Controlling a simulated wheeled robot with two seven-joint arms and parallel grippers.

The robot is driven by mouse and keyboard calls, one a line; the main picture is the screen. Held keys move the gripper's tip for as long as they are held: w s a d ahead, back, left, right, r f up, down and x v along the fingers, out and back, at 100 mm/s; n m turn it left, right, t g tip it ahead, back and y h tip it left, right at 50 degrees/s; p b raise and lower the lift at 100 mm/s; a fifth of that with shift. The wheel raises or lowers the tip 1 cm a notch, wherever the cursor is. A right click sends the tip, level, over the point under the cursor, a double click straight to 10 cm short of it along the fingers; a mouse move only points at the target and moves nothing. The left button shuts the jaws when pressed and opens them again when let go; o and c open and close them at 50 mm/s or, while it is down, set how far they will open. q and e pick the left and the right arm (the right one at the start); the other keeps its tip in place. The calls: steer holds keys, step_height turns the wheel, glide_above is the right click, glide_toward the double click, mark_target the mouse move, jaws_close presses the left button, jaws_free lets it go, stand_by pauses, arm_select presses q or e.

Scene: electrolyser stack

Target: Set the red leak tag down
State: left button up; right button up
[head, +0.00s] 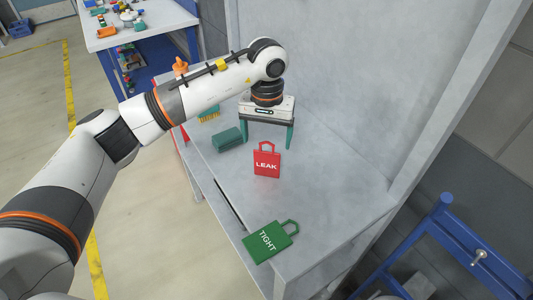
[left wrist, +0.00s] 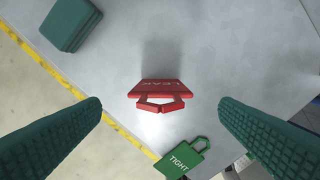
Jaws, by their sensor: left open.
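The red leak tag (head: 267,164) is on the grey bench, with its handle at the top and LEAK facing the head camera. In the left wrist view the red tag (left wrist: 160,88) looks strongly foreshortened, as if upright or tilted; I cannot tell if its lower edge touches the bench. My left gripper (head: 267,143) is open, its two green fingers pointing down. In the left wrist view the fingers (left wrist: 160,110) stand wide apart on either side of the tag, touching nothing. My right gripper is out of view.
A green TIGHT tag (head: 270,240) lies at the bench's near edge; it also shows in the left wrist view (left wrist: 182,158). A dark green block (head: 228,139) and a yellow brush-like piece (head: 208,116) sit left of the gripper. A grey panel (head: 330,75) rises behind. The right side of the bench is clear.

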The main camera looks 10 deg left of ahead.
arm_select(q)
step_height(320, 180, up, 6)
steer(key=shift+f+b, duration=0.25)
steer(key=shift+b, duration=0.35)
steer(key=shift+s+a, duration=0.1)
